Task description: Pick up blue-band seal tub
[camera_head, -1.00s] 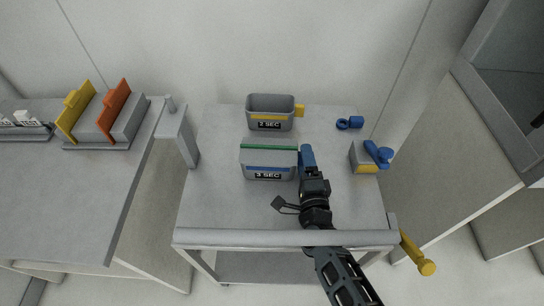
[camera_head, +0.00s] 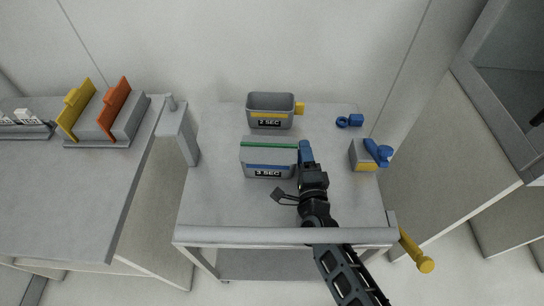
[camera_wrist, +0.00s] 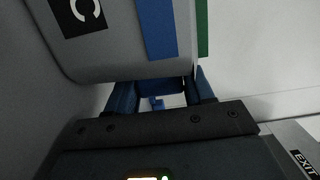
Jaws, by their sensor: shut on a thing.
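The blue-band seal tub (camera_head: 257,158) is grey, with a blue band, a green strip along its top edge and a "3 SEC" label. It is at the middle of the cart top. My gripper (camera_head: 306,150) is at its right end, blue fingers shut on the tub. In the wrist view, the tub (camera_wrist: 110,55) fills the upper left, and my gripper's blue fingers (camera_wrist: 162,92) reach to its near end. The part between the fingers is mostly hidden. I cannot tell whether the tub is clear of the cart top.
A yellow-band tub (camera_head: 252,110) with a yellow tab stands behind. A blue ring piece (camera_head: 342,122) and a grey-yellow box (camera_head: 362,157) with a blue part are on the right. The cart top (camera_head: 225,205) is clear in front. A bench with orange and yellow holders (camera_head: 117,100) is left.

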